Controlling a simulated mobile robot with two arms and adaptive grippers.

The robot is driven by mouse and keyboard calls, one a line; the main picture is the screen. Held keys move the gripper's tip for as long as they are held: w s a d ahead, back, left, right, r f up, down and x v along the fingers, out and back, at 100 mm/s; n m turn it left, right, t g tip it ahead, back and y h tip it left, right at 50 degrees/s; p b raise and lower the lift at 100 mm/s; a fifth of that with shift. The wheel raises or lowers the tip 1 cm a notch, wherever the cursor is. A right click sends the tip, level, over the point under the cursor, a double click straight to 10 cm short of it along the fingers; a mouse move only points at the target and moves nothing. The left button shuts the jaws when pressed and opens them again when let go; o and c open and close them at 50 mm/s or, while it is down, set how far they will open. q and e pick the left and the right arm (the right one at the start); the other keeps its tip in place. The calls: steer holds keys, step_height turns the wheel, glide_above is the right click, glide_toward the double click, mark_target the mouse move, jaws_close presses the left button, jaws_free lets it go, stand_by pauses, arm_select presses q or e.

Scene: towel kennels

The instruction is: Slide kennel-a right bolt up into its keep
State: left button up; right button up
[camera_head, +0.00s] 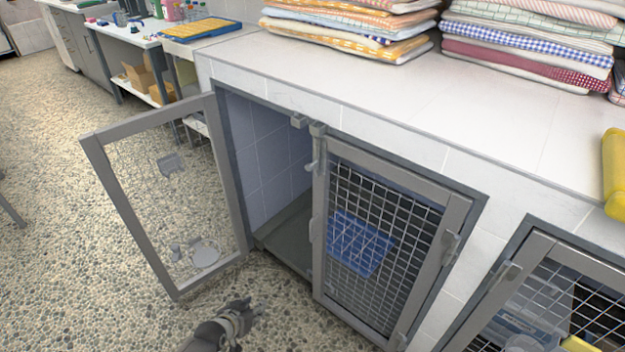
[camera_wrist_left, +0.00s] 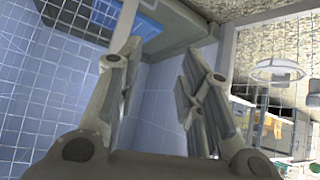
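The kennel's right door (camera_head: 462,212) is a grey frame with wire mesh and appears closed. A small grey bolt (camera_head: 312,165) sits near the top of this door's left upright. A bracket-like keep (camera_head: 318,129) is on the top frame just above it. Whether the bolt reaches into the keep is too small to tell. The left door (camera_head: 112,185) stands swung open. My left gripper (camera_head: 250,306) is low in front of the kennel, well below the bolt and apart from it. In the left wrist view its fingers (camera_wrist_left: 160,68) are spread with nothing between them. My right gripper is out of view.
A blue bin (camera_head: 358,245) shows behind the right door's mesh. A bowl (camera_head: 205,252) shows at the open left door. Folded towels (camera_head: 350,30) are stacked on the white counter (camera_head: 420,95). Another mesh door (camera_head: 585,262) is at right. Pebbled floor (camera_head: 60,260) is free at left.

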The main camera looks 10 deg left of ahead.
arm_select(q)
steer(key=w+d+r+t+h+b, duration=0.1)
steer(key=w+r+t+h+b, duration=0.15)
steer(key=w+r, duration=0.9)
steer(key=m+t+h+b, duration=0.3)
steer(key=t+h+b, duration=0.1)
steer(key=h+b, duration=0.15)
glide_toward(307, 169)
steer(key=w+d+y, duration=0.1)
steer(key=d, duration=0.1)
steer(key=shift+t, duration=0.25)
steer(key=x, duration=0.3)
steer(key=b+x, duration=0.1)
steer(key=x, duration=0.4)
steer(key=shift+w+a, duration=0.1)
steer(key=shift+w, duration=0.45)
steer(key=shift+b+x, duration=0.3)
steer(key=shift+x, duration=0.45)
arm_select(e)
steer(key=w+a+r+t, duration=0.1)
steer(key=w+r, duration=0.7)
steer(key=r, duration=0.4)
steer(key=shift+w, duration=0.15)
arm_select(q)
steer(key=shift+r, duration=0.1)
jaws_close()
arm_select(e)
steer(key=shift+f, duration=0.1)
